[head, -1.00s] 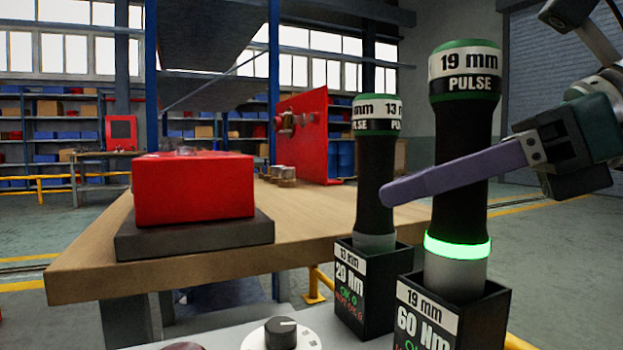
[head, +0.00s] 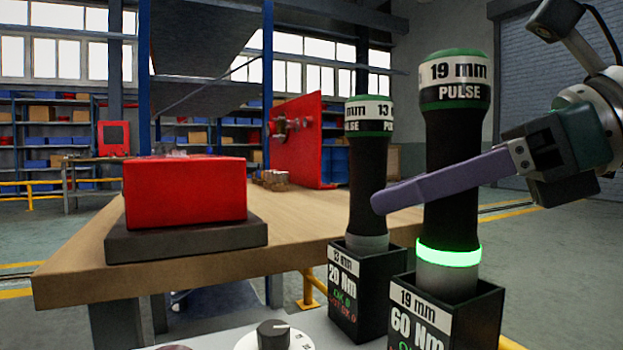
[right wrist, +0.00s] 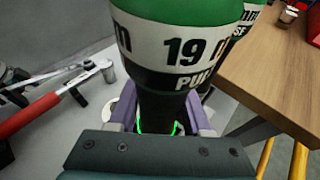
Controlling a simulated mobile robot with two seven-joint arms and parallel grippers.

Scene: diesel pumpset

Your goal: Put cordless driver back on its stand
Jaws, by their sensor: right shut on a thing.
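The cordless driver (head: 454,130) is black with a green cap, a white "19 mm PULSE" band and a glowing green ring. It stands upright, its grey lower end inside the square black stand (head: 478,325) marked "19 mm 60 Nm"; how deep it sits is hidden by the stand's walls. My right gripper (head: 385,200) is shut on the driver's dark body, one purple finger crossing in front of it. In the right wrist view the driver (right wrist: 185,50) is between both purple fingers. My left gripper is not in view.
A second driver (head: 367,200), marked 13 mm, stands close by in its own holder (head: 340,290). A white panel with a black knob (head: 273,335) is in front. A wooden table (head: 90,265) bears a red block (head: 185,195) on a dark base.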

